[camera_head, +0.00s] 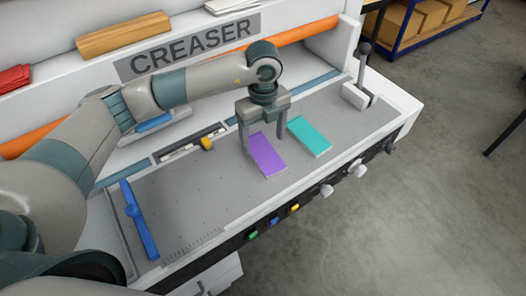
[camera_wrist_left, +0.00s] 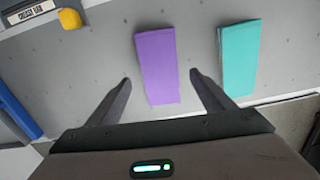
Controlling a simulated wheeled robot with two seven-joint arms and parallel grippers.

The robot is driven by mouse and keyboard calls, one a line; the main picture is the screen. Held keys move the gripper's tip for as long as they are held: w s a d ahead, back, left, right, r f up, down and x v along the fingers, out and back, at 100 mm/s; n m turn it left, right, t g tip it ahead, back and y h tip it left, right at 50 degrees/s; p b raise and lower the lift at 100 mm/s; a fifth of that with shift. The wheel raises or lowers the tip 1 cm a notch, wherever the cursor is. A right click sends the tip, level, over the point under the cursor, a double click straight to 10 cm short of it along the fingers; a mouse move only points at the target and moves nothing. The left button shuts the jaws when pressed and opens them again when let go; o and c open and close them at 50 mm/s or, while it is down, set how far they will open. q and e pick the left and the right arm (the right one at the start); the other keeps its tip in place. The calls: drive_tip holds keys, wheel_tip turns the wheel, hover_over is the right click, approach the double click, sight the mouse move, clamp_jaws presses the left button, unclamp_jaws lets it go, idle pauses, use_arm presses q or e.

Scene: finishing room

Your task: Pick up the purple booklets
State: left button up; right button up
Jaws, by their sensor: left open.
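A stack of purple booklets (camera_head: 267,155) lies flat on the grey bed of the creaser (camera_head: 180,200). It also shows in the left wrist view (camera_wrist_left: 157,62), with its near end reaching between my fingertips. My left gripper (camera_head: 264,137) is open above the bed, its fingers pointing down on either side of the purple stack. In the left wrist view my left gripper (camera_wrist_left: 160,82) is empty, with a gap between each finger and the stack. My right gripper is not in view.
A teal stack (camera_head: 309,136) lies just right of the purple one, close to a finger. A blue bar (camera_head: 139,220) sits at the bed's left. A lever (camera_head: 361,75) stands at the right end. Knobs (camera_head: 327,190) line the front edge.

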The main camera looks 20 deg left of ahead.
sight(263, 152)
use_arm(q)
drive_tip(key=shift+f+p, duration=0.35)
wheel_tip(263, 152, down, 3)
drive_tip(key=shift+a+r+p, duration=0.1)
drive_tip(key=shift+p, duration=0.6)
drive_tip(key=shift+f, duration=0.45)
drive_tip(key=shift+c, duration=0.3)
drive_tip(key=c, duration=1.1)
drive_tip(key=shift+r, duration=0.1)
drive_tip(key=shift+c, duration=0.2)
